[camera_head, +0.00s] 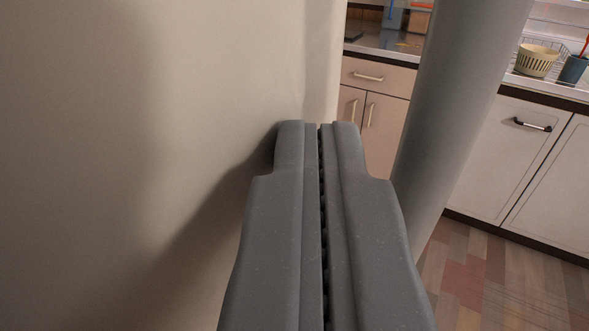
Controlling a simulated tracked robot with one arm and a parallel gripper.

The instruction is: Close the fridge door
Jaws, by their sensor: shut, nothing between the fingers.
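A large, smooth beige panel (110,150) fills the left of the view. It looks like the fridge door's face, but only part of it shows and I cannot tell how far the door is open. My gripper (319,125) is shut and empty, pointing away from the camera. It is close beside the panel, to its right, and a shadow falls on the panel next to it. I cannot tell if they touch. A thick grey upright bar (455,90) stands to the right of my gripper; I cannot tell if it is the door's handle.
Beyond are beige cabinets (380,110) and white cabinets (490,160) under a counter. A cream basket (537,60) and a blue cup (573,68) stand on the counter at far right. The patchwork wood floor (500,280) is clear at lower right.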

